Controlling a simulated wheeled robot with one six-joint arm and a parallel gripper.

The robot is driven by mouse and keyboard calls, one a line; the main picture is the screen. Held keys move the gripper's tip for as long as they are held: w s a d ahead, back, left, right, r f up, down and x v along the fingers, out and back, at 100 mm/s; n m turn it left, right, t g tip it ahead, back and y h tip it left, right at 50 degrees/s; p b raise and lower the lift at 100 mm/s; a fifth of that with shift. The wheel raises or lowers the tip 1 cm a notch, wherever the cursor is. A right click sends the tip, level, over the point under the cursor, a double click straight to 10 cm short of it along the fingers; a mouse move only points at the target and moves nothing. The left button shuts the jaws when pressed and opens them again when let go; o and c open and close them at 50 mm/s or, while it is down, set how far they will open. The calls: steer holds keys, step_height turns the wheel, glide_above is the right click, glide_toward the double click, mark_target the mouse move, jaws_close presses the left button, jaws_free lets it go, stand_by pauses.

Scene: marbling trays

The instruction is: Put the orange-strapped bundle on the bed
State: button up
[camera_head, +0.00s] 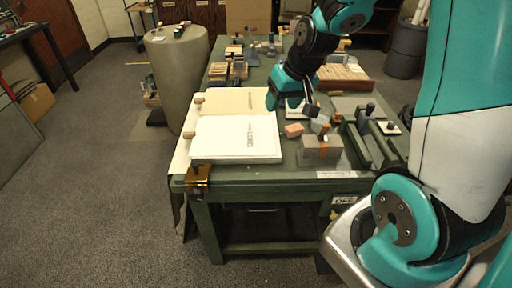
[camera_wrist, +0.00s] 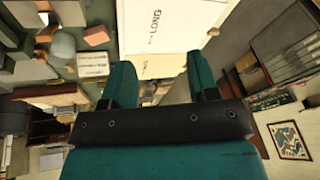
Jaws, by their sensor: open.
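The orange-strapped bundle (camera_head: 318,152) is a grey block with an orange strap around it. It sits near the front right of the green table (camera_head: 260,178). In the wrist view a grey block at the top left edge (camera_wrist: 68,12), partly cut off, appears to be the same bundle. My gripper (camera_head: 291,106) is open and empty above the table, behind and left of the bundle and apart from it. Its two fingers also show in the wrist view (camera_wrist: 161,82) with nothing between them. A green frame with dark knobs (camera_head: 366,139) stands right of the bundle; I cannot tell whether it is the bed.
A white tray marked with lettering (camera_head: 232,140) lies at the front left, with a tan one (camera_head: 240,101) behind it. A pink block (camera_head: 294,130) lies just behind the bundle. A slatted wooden item (camera_head: 343,78) and small blocks fill the back.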

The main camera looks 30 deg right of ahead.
steer(key=s+a+r+n+g+y, duration=0.1)
steer(key=s+a+r+n, duration=0.2)
steer(key=a, duration=0.4)
steer(key=s+a+r+n+g+y, duration=0.1)
steer(key=s+a+r+n, duration=0.15)
steer(key=s+a, duration=0.4)
steer(key=s+a+r+n+g+y, duration=0.1)
steer(key=s+a+r+n+g, duration=0.1)
steer(key=s+a, duration=0.5)
steer(key=s+r+n, duration=0.1)
steer(key=s, duration=0.1)
steer(key=shift+s+a+r, duration=0.15)
steer(key=shift+s+r, duration=0.1)
steer(key=shift+s, duration=0.15)
